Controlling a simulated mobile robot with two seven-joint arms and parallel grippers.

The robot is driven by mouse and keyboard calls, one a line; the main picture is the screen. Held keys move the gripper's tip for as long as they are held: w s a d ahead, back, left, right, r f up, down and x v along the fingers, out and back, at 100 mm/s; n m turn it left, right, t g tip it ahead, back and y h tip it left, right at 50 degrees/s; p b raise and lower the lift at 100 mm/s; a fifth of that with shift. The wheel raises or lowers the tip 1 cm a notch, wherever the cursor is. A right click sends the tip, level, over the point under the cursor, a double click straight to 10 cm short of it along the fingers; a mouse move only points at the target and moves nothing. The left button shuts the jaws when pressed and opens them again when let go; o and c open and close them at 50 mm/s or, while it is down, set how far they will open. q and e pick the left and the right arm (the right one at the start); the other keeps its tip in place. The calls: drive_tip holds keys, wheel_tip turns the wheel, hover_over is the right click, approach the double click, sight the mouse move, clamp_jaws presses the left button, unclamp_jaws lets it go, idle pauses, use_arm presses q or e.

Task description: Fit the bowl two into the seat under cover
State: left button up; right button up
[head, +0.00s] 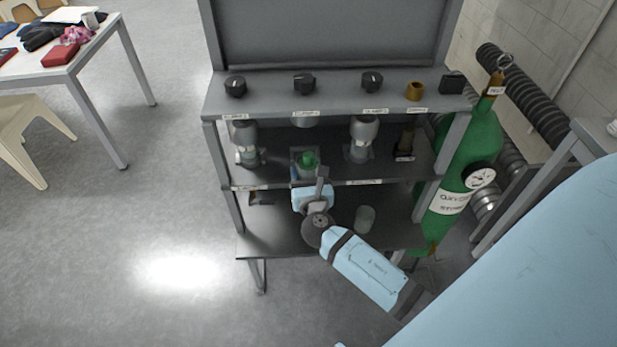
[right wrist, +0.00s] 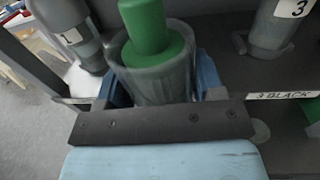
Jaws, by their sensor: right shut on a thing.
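My right gripper (head: 307,174) reaches into the middle shelf of the rack. In the right wrist view its blue fingers are shut on a clear, greyish bowl (right wrist: 158,78), one on each side. A green cylinder (right wrist: 150,35) stands in the bowl; its green top also shows in the head view (head: 308,158). The bowl looks upright. A pale round cover (head: 304,121) shows under the upper shelf, above and behind the bowl. The gap between bowl and cover, and whether the bowl touches the shelf, cannot be told. My left gripper is not in view.
Units marked 1 (right wrist: 70,40) and 3 (right wrist: 275,25) stand on either side of the bowl. A clear jar (head: 365,219) stands on the lower shelf. A green oxygen cylinder (head: 465,165) stands right of the rack. Open floor (head: 150,230) lies to the left.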

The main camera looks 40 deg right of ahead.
drive_tip(key=shift+d+x, duration=0.1)
drive_tip(key=shift+x, duration=1.55)
drive_tip(key=shift+d+x, duration=0.15)
drive_tip(key=shift+x, duration=1.55)
drive_tip(key=shift+d+f+x, duration=0.1)
drive_tip(key=shift+x, duration=1.2)
drive_tip(key=shift+d+f+x, duration=0.15)
drive_tip(key=shift+x, duration=1.15)
drive_tip(key=shift+s, duration=0.15)
drive_tip(key=shift+f, duration=0.25)
drive_tip(key=o, duration=1.4)
